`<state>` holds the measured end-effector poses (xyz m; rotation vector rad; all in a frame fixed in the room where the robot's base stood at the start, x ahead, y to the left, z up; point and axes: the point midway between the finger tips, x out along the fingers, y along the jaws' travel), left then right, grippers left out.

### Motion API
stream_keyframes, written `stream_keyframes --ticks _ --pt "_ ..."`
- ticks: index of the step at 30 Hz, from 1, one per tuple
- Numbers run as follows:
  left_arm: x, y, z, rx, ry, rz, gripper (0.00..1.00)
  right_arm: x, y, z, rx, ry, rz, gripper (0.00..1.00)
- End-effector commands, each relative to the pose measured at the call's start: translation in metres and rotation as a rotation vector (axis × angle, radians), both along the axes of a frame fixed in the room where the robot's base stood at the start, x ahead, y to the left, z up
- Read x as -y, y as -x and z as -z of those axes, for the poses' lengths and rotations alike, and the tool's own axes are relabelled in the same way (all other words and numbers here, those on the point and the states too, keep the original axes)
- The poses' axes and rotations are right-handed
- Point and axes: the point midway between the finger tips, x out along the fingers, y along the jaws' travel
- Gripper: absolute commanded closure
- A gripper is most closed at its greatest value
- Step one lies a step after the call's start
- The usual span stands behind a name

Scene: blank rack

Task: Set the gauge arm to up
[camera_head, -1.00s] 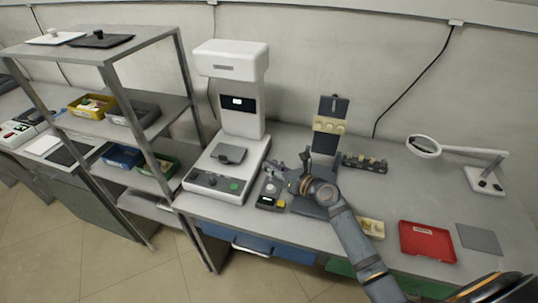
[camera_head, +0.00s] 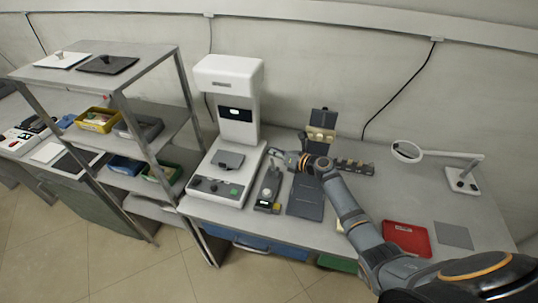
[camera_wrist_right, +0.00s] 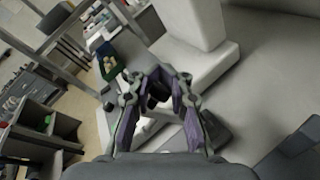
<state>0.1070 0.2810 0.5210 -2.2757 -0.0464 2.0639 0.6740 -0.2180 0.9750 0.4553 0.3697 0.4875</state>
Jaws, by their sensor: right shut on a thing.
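The gauge (camera_head: 266,190), a small dark grey unit with a round light dial and a yellow part at its front, stands on the bench just right of the white machine. My right gripper (camera_head: 275,156) is at the back end of the gauge, above it. It is shut on a dark piece, which I take to be the gauge arm; the fingers hide most of it, so its exact angle cannot be told. In the right wrist view the two fingers (camera_wrist_right: 156,84) close around that dark piece. My left gripper is not in view.
The tall white machine (camera_head: 240,100) stands close to the left of the gripper. A dark flat plate (camera_head: 305,197) lies to the right, with a dark upright stand (camera_head: 322,118) behind. A red tray (camera_head: 406,238) and magnifier lamp (camera_head: 406,151) are further right. Shelves stand at left.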

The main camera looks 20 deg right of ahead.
Motion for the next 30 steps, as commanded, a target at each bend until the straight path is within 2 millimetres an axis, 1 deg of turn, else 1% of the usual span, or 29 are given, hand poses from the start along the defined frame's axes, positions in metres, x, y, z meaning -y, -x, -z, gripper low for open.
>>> stream_keyframes --ticks 1,3,21,22,24,27,30 --pt "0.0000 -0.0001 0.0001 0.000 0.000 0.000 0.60 0.0066 -0.0025 0.0005 0.001 0.010 0.009 1.00" --pt "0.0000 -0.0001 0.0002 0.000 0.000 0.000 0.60 0.0081 -0.0044 0.0006 0.001 0.011 0.010 1.00" --pt "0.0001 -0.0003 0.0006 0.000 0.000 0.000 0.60 0.0108 -0.0058 0.0043 -0.006 0.013 0.010 1.00" --pt "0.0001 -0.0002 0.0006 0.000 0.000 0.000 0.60 0.0108 -0.0057 0.0046 -0.006 0.013 0.010 0.82" --pt "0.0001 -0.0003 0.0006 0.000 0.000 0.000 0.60 0.0105 -0.0055 0.0046 -0.007 0.013 0.010 0.73" --pt "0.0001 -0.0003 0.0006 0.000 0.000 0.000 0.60 0.0097 -0.0054 0.0044 -0.006 0.011 0.008 0.59" --pt "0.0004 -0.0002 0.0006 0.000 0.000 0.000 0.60 0.0088 -0.0056 0.0037 -0.006 0.009 0.007 0.59"
